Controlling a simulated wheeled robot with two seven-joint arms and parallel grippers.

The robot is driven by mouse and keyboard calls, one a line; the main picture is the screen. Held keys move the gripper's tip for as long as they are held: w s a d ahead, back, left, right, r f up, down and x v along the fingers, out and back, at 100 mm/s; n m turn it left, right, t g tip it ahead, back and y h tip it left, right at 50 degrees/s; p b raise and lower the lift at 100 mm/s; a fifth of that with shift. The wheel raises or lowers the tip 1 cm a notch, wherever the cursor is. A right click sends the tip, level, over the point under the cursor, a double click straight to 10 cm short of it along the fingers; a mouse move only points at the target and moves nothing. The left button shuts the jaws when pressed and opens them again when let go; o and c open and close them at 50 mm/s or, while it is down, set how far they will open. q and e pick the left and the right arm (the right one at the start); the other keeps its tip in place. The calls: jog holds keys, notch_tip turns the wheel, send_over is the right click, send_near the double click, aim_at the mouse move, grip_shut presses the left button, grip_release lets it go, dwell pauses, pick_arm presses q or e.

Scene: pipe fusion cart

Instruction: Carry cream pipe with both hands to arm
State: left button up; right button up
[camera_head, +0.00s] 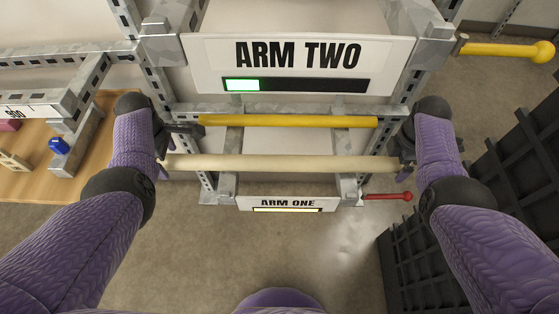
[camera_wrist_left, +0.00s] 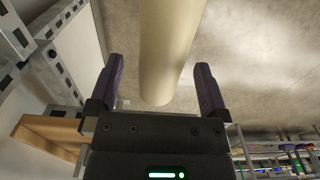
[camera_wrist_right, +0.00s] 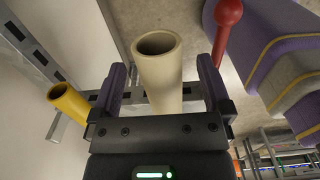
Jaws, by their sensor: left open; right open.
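The cream pipe (camera_head: 280,163) lies level across the cart, in front of a yellow pipe (camera_head: 290,121). My left gripper (camera_head: 168,150) is at its left end and my right gripper (camera_head: 405,160) is at its right end. In the left wrist view the cream pipe (camera_wrist_left: 168,50) runs between the spread fingers of the left gripper (camera_wrist_left: 158,85), with a gap on each side. In the right wrist view the pipe's hollow end (camera_wrist_right: 158,45) shows between the spread fingers of the right gripper (camera_wrist_right: 165,88). The ARM ONE (camera_head: 287,203) and ARM TWO (camera_head: 300,55) signs are below and above the pipe.
A red-knobbed lever (camera_head: 390,196) sticks out at lower right and a yellow-knobbed lever (camera_head: 510,50) at upper right. Black crates (camera_head: 500,190) stand at right. A wooden table (camera_head: 22,178) with small blocks is at left. Bare floor (camera_head: 260,260) lies in front.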

pick_arm(q)
jog(key=shift+f, duration=0.3)
pick_arm(e)
jog(key=shift+f, duration=0.3)
pick_arm(q)
grip_shut()
pick_arm(e)
grip_shut()
pick_arm(q)
jog(key=shift+r, duration=0.1)
dwell(0.7)
